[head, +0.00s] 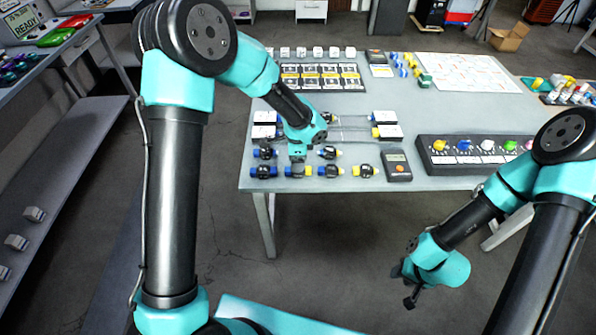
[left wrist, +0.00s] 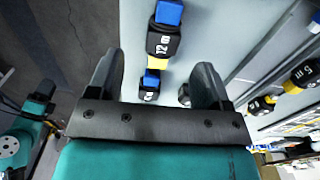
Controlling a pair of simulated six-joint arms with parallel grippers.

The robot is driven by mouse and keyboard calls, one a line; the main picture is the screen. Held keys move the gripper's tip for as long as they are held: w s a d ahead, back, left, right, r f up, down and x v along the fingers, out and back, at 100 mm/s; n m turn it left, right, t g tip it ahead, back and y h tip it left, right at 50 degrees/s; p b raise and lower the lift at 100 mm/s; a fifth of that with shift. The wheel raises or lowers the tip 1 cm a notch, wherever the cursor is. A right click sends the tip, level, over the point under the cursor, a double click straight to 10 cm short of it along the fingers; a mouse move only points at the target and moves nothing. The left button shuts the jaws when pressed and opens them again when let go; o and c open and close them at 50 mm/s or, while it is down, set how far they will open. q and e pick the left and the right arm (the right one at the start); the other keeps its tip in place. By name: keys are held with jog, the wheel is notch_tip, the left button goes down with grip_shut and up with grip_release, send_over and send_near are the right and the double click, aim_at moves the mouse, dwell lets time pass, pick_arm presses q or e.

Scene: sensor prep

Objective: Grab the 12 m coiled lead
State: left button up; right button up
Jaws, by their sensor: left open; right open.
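In the left wrist view a black coiled lead marked 12 m (left wrist: 162,42), with a blue end (left wrist: 168,13), lies on the table beyond the fingertips. My left gripper (left wrist: 156,78) is open, with nothing held. Another dark coil with a blue end (left wrist: 151,80) shows between its fingers, partly hidden by the gripper body. In the head view my left gripper (head: 297,157) points down over the coiled leads at the table's near left; their labels are too small to read there. My right gripper (head: 404,287) is open and empty, in front of the table.
Other coils lie close by, such as one with yellow ends (head: 365,170). A handheld meter (head: 397,166) and a panel of coloured knobs (head: 430,160) stand to their right. White blocks (head: 390,131) lie behind. The table's front strip (head: 330,185) is clear.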

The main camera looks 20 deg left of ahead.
pick_arm(q)
jog(key=shift+f, duration=0.45)
jog(key=shift+w+f, duration=0.2)
jog(key=shift+f, duration=2.35)
jog(key=c, duration=1)
